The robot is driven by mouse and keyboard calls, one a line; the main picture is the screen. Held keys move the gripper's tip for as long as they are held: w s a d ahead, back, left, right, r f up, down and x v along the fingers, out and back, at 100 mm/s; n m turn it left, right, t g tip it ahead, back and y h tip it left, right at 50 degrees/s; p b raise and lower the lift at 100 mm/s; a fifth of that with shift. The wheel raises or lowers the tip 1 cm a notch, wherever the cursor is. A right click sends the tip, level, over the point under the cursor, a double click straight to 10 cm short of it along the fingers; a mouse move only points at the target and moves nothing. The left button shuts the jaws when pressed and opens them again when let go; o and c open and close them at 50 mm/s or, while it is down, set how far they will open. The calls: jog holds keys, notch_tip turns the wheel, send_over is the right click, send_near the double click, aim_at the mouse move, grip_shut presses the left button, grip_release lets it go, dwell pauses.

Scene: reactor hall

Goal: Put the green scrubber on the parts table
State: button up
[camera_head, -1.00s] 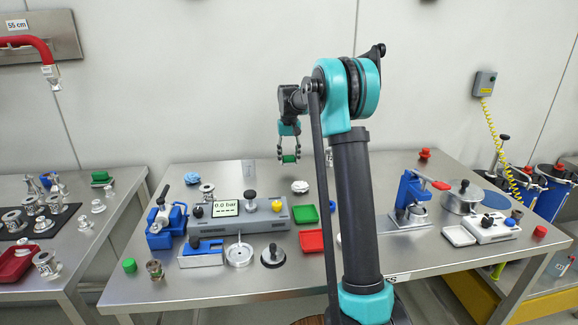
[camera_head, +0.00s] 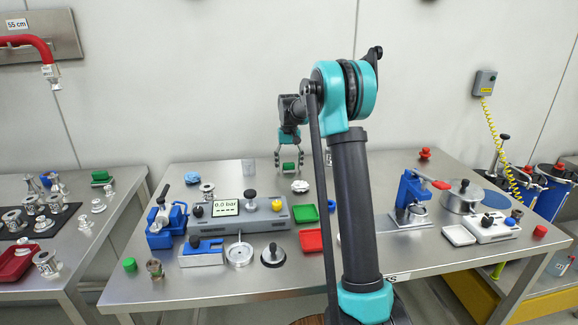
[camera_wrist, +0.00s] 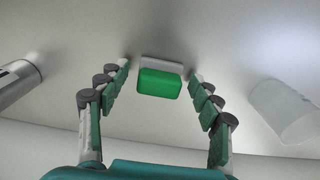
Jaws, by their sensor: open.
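A green scrubber, a small block with a pale grey-white layer, is at the back of the middle table (camera_head: 350,262) in the head view (camera_head: 288,166). In the wrist view the scrubber (camera_wrist: 160,84) lies between my fingertips, with clear gaps on both sides. My gripper (camera_head: 289,171) is open around it, pointing down; its fingers also show in the wrist view (camera_wrist: 160,72). The scrubber seems to rest on the tabletop, though its contact is hard to see.
A clear beaker (camera_head: 249,168) stands left of my gripper, and a small metal cylinder (camera_head: 328,158) stands to its right. A crumpled white cloth (camera_head: 300,186) lies in front. The grey gauge box (camera_head: 270,217) and a green tray (camera_head: 305,214) are nearer.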

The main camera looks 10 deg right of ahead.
aim_at(289, 164)
notch_tip(289, 164, up, 12)
jog(key=shift+r, duration=0.15)
dwell(0.4)
